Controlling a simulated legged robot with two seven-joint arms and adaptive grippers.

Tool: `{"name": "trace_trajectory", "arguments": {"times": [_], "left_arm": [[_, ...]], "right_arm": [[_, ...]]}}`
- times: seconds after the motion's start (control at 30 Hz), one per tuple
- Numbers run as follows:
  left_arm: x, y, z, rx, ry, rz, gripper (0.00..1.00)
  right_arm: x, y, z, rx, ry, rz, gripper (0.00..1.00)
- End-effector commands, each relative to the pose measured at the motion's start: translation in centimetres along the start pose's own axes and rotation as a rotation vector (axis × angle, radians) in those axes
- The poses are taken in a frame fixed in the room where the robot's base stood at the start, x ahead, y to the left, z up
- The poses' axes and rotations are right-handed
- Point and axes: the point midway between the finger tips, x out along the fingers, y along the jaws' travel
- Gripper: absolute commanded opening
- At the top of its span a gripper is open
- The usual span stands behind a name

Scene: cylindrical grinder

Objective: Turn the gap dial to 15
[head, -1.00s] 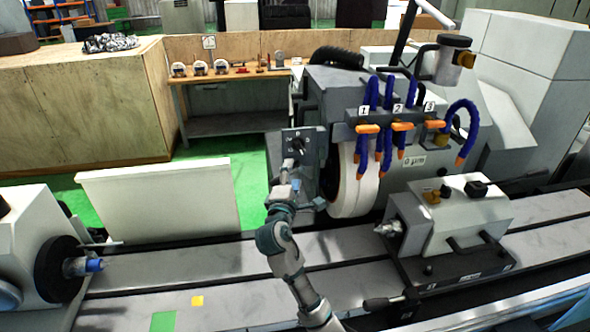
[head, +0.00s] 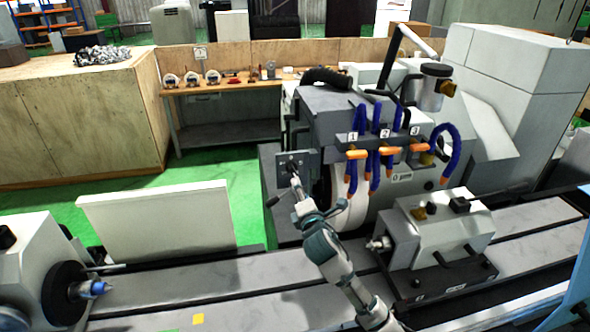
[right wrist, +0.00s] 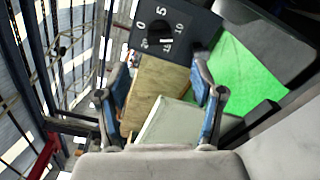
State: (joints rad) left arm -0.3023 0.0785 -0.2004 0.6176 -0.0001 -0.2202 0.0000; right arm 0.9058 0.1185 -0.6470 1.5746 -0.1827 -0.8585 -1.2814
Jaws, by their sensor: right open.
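The gap dial (right wrist: 154,38) is a black knob on a dark panel (right wrist: 185,15) with white numbers 0, 5, 10, 15 and 20 around it, at the top of the right wrist view. Its exact pointer setting is too small to read. In the head view the panel (head: 309,158) stands on the grinder's left side, left of the grinding wheel. My right gripper (head: 296,182) is just in front of the panel, its tip overlapping the dial's lower part. In the right wrist view its fingers (right wrist: 162,78) are spread, empty, with the dial beyond and above them. My left gripper is out of view.
Blue coolant hoses with orange nozzles (head: 390,150) hang right of the panel. The grinding wheel (head: 348,212) is beside my right arm. A workhead (head: 35,270) is at left, a tailstock (head: 440,230) at right. A pale upright panel (head: 160,222) stands left.

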Motion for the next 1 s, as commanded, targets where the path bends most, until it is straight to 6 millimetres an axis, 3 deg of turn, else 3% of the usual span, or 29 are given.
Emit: {"name": "trace_trajectory", "arguments": {"times": [0.2,0.5,0.7,1.0], "left_arm": [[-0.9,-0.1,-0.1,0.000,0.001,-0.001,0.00],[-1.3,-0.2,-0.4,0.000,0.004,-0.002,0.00],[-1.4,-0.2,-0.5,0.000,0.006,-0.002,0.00],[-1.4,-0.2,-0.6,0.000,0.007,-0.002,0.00]], "right_arm": [[4.5,0.1,0.2,0.002,-0.002,-0.002,0.67],[9.1,0.1,0.2,0.002,-0.003,-0.001,0.67],[10.4,0.1,0.1,0.001,-0.002,0.000,0.67],[10.7,0.1,0.1,0.000,-0.001,0.001,0.67]]}}
